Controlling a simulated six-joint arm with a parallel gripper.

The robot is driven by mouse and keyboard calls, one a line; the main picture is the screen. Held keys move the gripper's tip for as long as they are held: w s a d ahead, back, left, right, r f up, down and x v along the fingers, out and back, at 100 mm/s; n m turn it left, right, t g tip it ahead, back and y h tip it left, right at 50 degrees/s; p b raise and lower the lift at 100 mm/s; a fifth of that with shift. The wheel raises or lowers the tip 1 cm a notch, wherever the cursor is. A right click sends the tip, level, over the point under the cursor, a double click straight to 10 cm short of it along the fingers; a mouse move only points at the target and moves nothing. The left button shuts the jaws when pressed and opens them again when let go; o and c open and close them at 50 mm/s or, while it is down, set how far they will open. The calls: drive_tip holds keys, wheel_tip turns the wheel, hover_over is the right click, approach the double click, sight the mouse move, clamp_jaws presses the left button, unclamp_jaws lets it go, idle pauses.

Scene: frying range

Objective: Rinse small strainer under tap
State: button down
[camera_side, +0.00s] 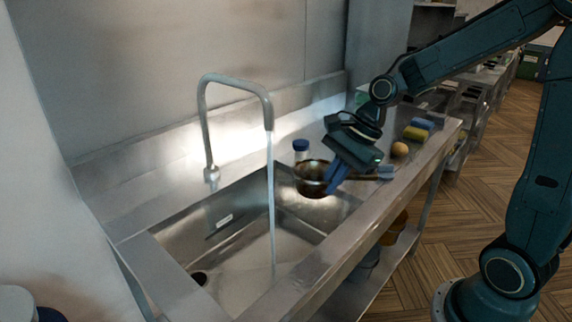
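The small strainer (309,184) has a dark brownish round bowl and hangs over the right end of the sink. My gripper (336,177), with blue fingers, is at the right side of the bowl and appears shut on its handle. The fingers hide part of the handle, which runs on to the right. The grey tap (235,82) arches over the sink (232,262), and a stream of water (271,205) falls from it into the basin. The strainer is to the right of the stream, apart from it.
On the counter to the right are a round brown object (399,149), a yellow sponge (416,133) and a blue block (423,123). Pots sit on the shelf below. The air between strainer and stream is clear.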

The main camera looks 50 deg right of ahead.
sight(299, 167)
drive_tip(key=shift+w+a+f, duration=0.1)
drive_tip(key=shift+w+f, duration=0.2)
drive_tip(key=shift+w, duration=1.3)
drive_tip(key=shift+w+a+f, duration=0.1)
drive_tip(key=shift+w+f, duration=0.25)
drive_tip(key=shift+w, duration=1.25)
drive_tip(key=shift+w+f, duration=0.3)
drive_tip(key=shift+w, duration=1.3)
drive_tip(key=shift+d, duration=0.6)
drive_tip(key=shift+a, duration=0.6)
drive_tip(key=shift+s, duration=0.1)
drive_tip(key=shift+s+d, duration=0.2)
drive_tip(key=shift+s, duration=3.7)
drive_tip(key=s+r, duration=0.4)
drive_tip(key=s, duration=0.1)
